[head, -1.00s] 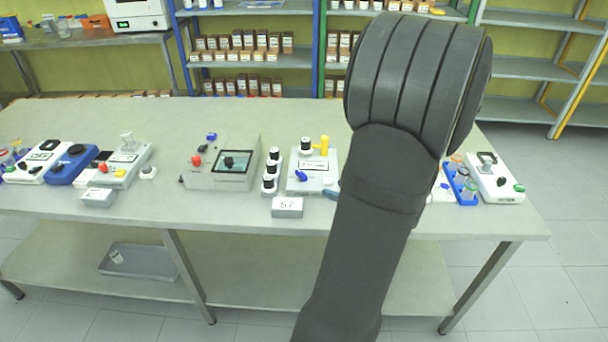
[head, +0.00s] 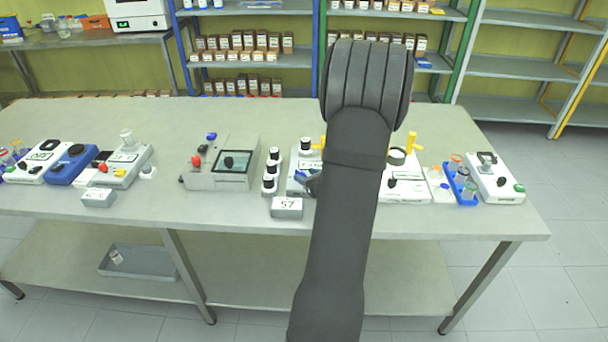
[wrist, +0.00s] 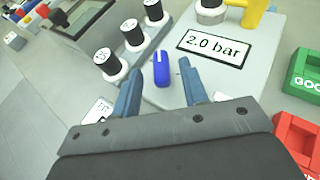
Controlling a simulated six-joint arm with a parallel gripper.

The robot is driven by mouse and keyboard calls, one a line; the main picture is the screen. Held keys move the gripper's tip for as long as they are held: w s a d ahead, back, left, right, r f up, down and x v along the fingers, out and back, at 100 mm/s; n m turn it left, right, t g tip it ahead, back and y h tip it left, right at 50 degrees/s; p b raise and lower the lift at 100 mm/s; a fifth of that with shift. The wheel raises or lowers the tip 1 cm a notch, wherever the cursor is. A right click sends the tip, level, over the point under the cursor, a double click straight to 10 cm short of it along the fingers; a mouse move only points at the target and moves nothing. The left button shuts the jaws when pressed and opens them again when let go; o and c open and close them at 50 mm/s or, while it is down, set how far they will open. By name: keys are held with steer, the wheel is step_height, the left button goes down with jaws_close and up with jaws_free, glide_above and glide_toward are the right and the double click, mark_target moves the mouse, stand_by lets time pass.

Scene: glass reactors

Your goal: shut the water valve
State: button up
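The blue valve handle (wrist: 162,69) is a small upright piece on a pale device (wrist: 228,62) labelled "2.0 bar" in the wrist view. It points nearly along the view, away from me. My gripper (wrist: 163,63) is open, with one blue finger left of the handle and one right of it. Gaps show on both sides, and I cannot tell how high the fingertips are above the device. In the head view my gripper (head: 309,180) is at the device (head: 294,186), mostly behind my arm. The handle cannot be made out there.
Several black-and-white cylinders (wrist: 132,34) stand close left of the handle. A yellow handle (wrist: 257,14) rises at the device's far side. Green (wrist: 305,72) and red (wrist: 297,140) bins lie to the right. Another white device (head: 405,188) stands right of my arm on the table (head: 230,228).

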steer(key=shift+x, duration=1.1)
jaws_close()
steer(key=shift+w+d+n+g+y, duration=0.1)
steer(key=shift+d+n+g+y, duration=0.05)
steer(key=shift+n+g+y, duration=0.4)
jaws_free()
